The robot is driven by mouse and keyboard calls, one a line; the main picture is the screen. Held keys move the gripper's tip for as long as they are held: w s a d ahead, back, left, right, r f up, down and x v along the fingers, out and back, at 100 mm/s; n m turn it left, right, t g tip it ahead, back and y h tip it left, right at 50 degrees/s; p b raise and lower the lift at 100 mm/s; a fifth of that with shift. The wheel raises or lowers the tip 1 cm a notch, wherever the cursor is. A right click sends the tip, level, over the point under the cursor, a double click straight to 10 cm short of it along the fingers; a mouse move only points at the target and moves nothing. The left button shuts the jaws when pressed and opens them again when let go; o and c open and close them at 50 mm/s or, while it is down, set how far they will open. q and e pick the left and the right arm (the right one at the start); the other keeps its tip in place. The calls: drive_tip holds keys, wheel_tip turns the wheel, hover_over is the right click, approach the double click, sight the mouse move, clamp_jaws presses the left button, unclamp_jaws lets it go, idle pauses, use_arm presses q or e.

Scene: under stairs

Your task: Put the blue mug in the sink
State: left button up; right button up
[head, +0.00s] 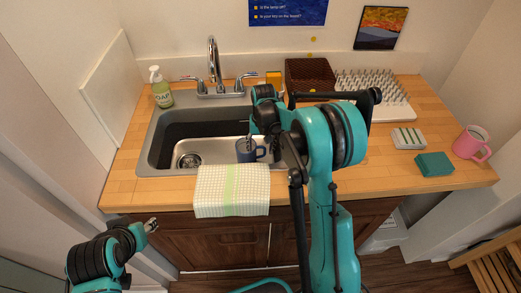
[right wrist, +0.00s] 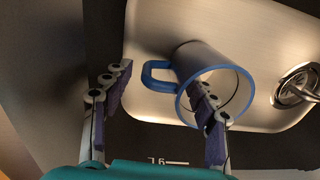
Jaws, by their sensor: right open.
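The blue mug (head: 245,152) is in the sink (head: 154,152), in its right part. In the right wrist view the mug (right wrist: 196,62) has a pale body, a blue rim and a blue handle, with its mouth toward the camera. My right gripper (head: 249,139) is open at the mug. In the right wrist view its fingers (right wrist: 163,108) lie either side of the handle, one overlapping the mug's mouth. Whether they touch the mug cannot be told. My left gripper (head: 151,225) is low at the left, away from the counter; its jaws are too small to read.
The drain (right wrist: 296,88) shows beside the mug. A faucet (head: 213,62) stands behind the sink, a soap bottle (head: 161,92) at its left. A checkered towel (head: 232,190) hangs over the front edge. A drying rack (head: 380,95), sponge (head: 408,138), teal box (head: 434,164) and pink mug (head: 468,144) are right.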

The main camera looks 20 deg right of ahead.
wheel_tip(320, 180, up, 10)
drive_tip(key=p, duration=0.3)
drive_tip(key=shift+d, duration=0.15)
drive_tip(key=shift+s+r, duration=0.15)
drive_tip(key=shift+r, duration=0.1)
drive_tip(key=s+a+r+n+t, duration=0.2)
drive_tip(key=s+a+r+t, duration=0.15)
drive_tip(key=s+r, duration=0.75)
drive_tip(key=s+f+t, duration=0.1)
drive_tip(key=s, duration=0.3)
drive_tip(key=s+a+f+n+t, duration=0.1)
drive_tip(key=s, duration=0.3)
drive_tip(key=s+f+t, duration=0.1)
drive_tip(key=s, duration=0.3)
drive_tip(key=shift+s+a+f, duration=0.25)
drive_tip(key=shift+a, duration=0.1)
drive_tip(key=shift+s+a+f+n+t, duration=0.1)
drive_tip(key=shift+s+f+n+t, duration=0.15)
drive_tip(key=shift+s+f+n, duration=0.1)
